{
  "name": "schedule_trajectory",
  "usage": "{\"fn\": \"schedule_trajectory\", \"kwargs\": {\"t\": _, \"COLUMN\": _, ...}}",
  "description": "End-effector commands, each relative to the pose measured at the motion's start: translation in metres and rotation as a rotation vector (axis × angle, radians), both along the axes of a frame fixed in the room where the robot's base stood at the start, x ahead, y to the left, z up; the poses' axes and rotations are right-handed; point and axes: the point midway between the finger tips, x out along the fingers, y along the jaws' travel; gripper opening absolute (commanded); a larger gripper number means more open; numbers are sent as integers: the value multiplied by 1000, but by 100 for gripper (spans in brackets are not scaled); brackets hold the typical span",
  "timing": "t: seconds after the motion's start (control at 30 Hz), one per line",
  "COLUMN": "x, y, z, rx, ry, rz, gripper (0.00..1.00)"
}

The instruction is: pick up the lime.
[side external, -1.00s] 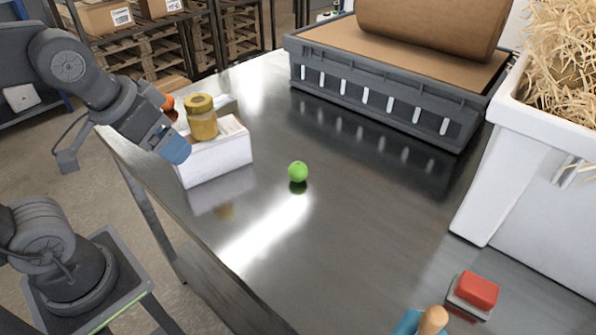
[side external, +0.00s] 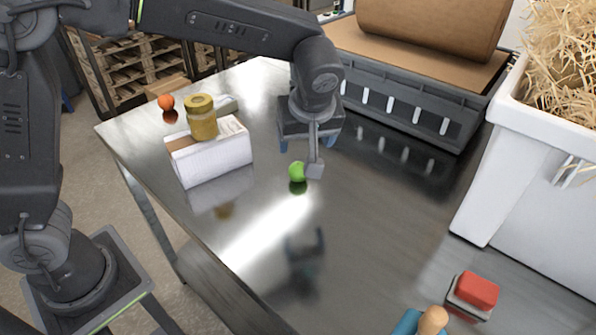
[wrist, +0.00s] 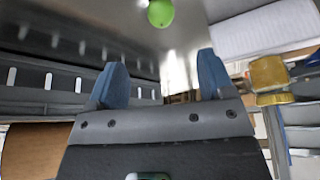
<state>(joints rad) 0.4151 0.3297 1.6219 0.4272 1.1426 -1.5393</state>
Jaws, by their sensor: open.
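The lime (side external: 296,171) is a small green ball on the shiny metal table (side external: 215,270), near its middle. In the side external view, a part of my own wrist hangs in front of its right edge. In the wrist view, the lime (wrist: 161,12) is at the top edge, beyond my fingertips and between their lines. My gripper (side external: 308,143) has blue fingers spread apart with nothing between them. It is behind the lime in the side external view, and the fingers also show in the wrist view (wrist: 160,72). I cannot tell its exact height above the table.
A yellow-lidded jar (side external: 202,118) stands on a white box (side external: 215,158) left of the lime. An orange (side external: 166,102) lies behind them. A grey crate (side external: 410,100) is at the back, and a white bin (side external: 520,185) is right. The table in front is mostly clear.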

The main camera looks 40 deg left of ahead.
Motion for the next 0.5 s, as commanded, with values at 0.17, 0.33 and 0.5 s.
{"fn": "schedule_trajectory", "kwargs": {"t": 0.17, "x": 7, "y": 12, "z": -33, "rx": 1, "ry": 6, "rz": 3, "gripper": 75}}
{"fn": "schedule_trajectory", "kwargs": {"t": 0.33, "x": 13, "y": 21, "z": -59, "rx": 1, "ry": 5, "rz": 1, "gripper": 75}}
{"fn": "schedule_trajectory", "kwargs": {"t": 0.5, "x": 16, "y": 25, "z": -70, "rx": -1, "ry": 4, "rz": 0, "gripper": 75}}
